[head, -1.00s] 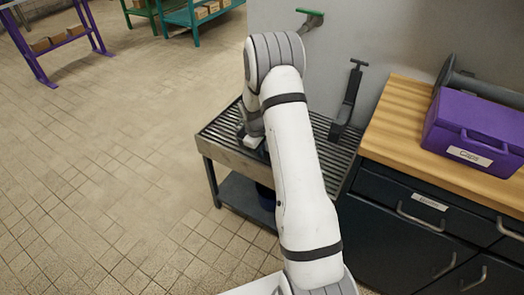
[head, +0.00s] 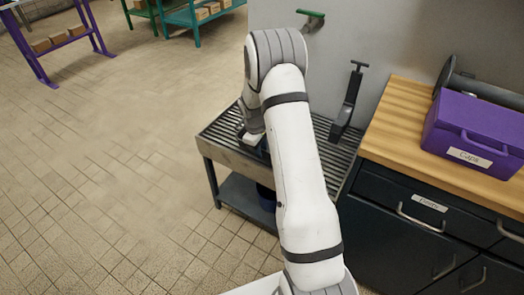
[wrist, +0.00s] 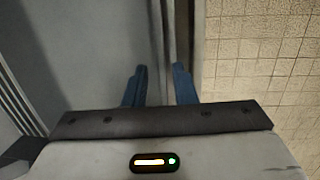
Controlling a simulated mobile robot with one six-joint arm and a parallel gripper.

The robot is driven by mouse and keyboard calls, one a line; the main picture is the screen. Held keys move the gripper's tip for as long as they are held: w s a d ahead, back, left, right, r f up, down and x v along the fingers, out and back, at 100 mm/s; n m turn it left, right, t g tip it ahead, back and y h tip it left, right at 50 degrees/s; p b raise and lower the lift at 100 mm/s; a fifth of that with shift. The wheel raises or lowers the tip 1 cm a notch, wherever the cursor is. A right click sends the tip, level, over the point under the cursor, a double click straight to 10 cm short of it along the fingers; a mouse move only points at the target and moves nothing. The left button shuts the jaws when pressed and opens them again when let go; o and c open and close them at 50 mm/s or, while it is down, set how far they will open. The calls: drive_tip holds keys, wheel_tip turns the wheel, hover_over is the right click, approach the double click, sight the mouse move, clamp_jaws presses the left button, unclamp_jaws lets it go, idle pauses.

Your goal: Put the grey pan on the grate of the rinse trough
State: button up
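The rinse trough (head: 222,154) stands left of the counter against the wall, with a slatted grate (head: 320,128) on top. My arm covers the middle of the trough. My gripper is down low near its left front part, mostly hidden behind the wrist in the head view. In the wrist view, the two blue fingers of my gripper (wrist: 161,84) stand apart, with no object clearly seen between them. A plain grey surface lies beyond the fingers; I cannot tell if it is the grey pan or part of the trough. No pan can be clearly made out in the head view.
A dark long-handled tool (head: 347,103) leans on the wall at the back of the trough. A purple box labelled Caps (head: 472,128) sits on the wooden counter (head: 392,130). A dark blue container (head: 266,196) is on the lower shelf. Tiled floor at left is clear.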

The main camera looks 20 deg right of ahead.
wheel_tip(320, 180, up, 10)
drive_tip(key=a+p, duration=0.1)
drive_tip(key=a, duration=0.1)
drive_tip(key=s+a+r+m+t, duration=0.1)
drive_tip(key=s+a+r+m, duration=0.35)
drive_tip(key=s+r, duration=0.85)
drive_tip(key=s+a+r+m+y, duration=0.1)
drive_tip(key=s+a+r, duration=0.1)
drive_tip(key=s, duration=0.6)
drive_tip(key=s+a+r+m+t, duration=0.1)
drive_tip(key=s+a+r+m, duration=0.1)
drive_tip(key=s, duration=0.7)
drive_tip(key=shift+s+a+r+y, duration=0.2)
drive_tip(key=shift+s+y, duration=0.1)
drive_tip(key=shift+y, duration=0.1)
drive_tip(key=shift+r, duration=0.1)
